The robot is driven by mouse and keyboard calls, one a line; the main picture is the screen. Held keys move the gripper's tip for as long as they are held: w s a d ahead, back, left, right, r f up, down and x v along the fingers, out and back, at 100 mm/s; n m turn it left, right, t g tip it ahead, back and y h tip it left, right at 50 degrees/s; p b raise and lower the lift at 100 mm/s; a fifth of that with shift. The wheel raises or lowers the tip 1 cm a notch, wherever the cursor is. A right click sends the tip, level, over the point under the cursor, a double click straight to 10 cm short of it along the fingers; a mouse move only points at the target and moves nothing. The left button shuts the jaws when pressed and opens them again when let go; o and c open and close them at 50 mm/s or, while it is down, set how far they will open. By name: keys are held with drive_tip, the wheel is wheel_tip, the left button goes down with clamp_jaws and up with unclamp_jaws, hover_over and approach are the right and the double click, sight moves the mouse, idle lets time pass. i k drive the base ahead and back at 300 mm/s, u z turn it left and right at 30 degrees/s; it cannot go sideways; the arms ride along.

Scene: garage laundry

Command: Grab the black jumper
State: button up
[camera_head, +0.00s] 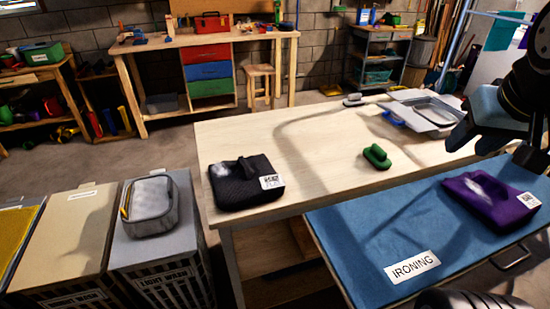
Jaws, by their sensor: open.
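The black jumper (240,192) lies folded on the left front part of the pale wooden table. It has a light patch at its left and a white tag with a printed code at its right. My gripper (490,150) is at the right edge of the picture, partly cut off. It is open and appears empty, above the right side of the table and the blue ironing mat, far to the right of the black jumper. A purple jumper (478,203) with a similar tag lies on the mat below my gripper.
The blue mat (350,235) is labelled IRONING. The tabletop between the black jumper and green object is clear.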

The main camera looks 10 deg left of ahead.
sight(242, 182)
drive_tip(key=u, duration=0.5)
drive_tip(key=i, duration=0.15)
drive_tip(key=z, duration=1.85)
drive_tip(key=k, duration=2.4)
drive_tip(key=u, duration=1.65)
drive_tip(key=i, duration=1.05)
drive_tip(key=u, duration=0.1)
